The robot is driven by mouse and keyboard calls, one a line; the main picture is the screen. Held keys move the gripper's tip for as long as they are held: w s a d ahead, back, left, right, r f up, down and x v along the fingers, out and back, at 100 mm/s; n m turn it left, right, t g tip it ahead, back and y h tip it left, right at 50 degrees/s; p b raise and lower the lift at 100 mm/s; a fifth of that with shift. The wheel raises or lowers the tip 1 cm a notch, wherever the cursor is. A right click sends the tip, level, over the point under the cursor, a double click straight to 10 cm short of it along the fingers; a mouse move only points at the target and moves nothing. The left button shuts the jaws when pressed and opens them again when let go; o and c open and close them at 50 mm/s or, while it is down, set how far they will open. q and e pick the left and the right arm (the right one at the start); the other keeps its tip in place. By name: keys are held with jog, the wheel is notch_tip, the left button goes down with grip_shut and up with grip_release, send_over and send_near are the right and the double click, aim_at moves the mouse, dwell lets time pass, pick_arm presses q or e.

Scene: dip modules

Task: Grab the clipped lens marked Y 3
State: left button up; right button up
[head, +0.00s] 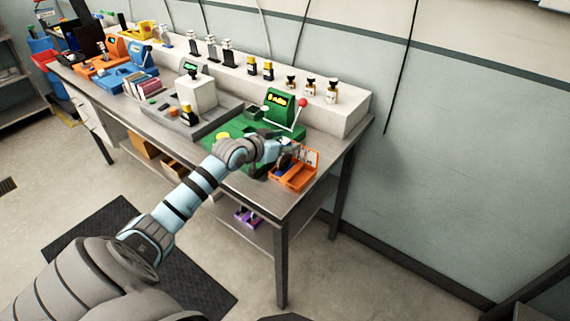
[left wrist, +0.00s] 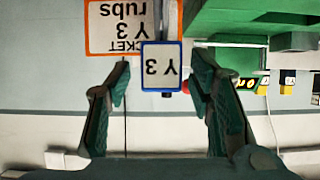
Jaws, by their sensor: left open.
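The lens marked Y 3 (left wrist: 161,67) is a small white plate with a blue border. In the left wrist view its writing is upside down, and a dark clip or stem shows at its edges. My left gripper (left wrist: 159,84) is open, with one finger on each side of the lens and visible gaps to both. In the head view my left gripper (head: 284,152) is over the orange tray (head: 292,184) at the bench's near right corner; the lens cannot be made out there. My right gripper is not in view.
An orange-edged sign (left wrist: 104,28) reading Y 3 is behind the lens. A green station (head: 282,107) with a red-knobbed lever (head: 302,103) stands beside the tray. Several small bottles line the white ledge (head: 349,110). The floor right of the bench is clear.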

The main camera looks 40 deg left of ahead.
pick_arm(q)
grip_shut()
dwell(0.3)
